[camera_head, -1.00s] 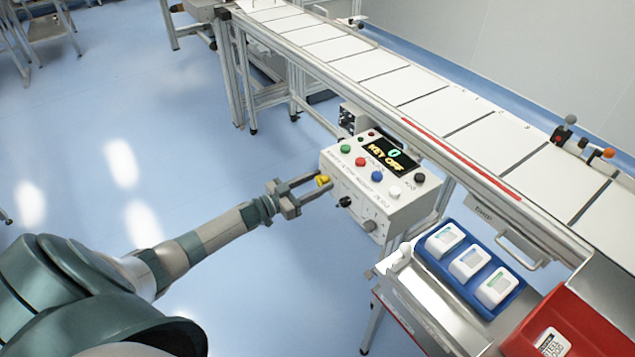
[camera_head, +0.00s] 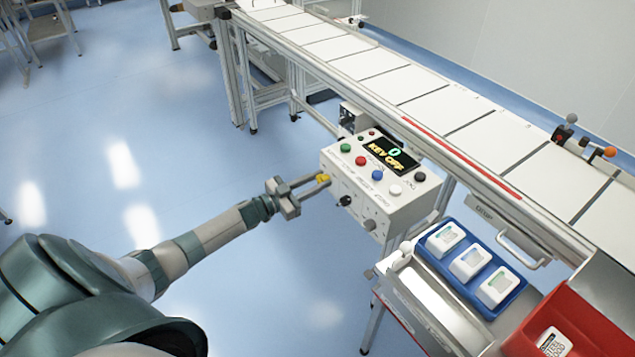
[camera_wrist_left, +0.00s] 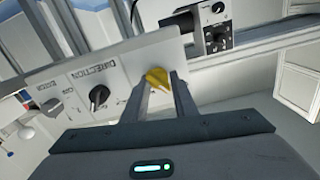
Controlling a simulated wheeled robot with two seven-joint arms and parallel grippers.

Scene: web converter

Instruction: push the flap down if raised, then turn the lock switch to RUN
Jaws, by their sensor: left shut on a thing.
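The lock switch is a small yellow knob (camera_head: 323,178) on the left part of the front face of a white control box (camera_head: 400,208). It also shows in the left wrist view (camera_wrist_left: 156,77). My left gripper (camera_head: 316,187) is shut on this yellow knob, with one finger on each side of it. The fingers hide part of the knob, and I cannot read its position marks. The box's display (camera_head: 385,155) reads "0" and "KEY OFF". I cannot make out a raised flap for certain in either view. My right gripper is not in view.
A black knob (camera_head: 344,200) sits right of the yellow one, under several coloured buttons. A white conveyor (camera_head: 440,108) runs behind the box. A blue tray (camera_head: 428,256) with white devices and a red bin (camera_head: 590,325) stand at right.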

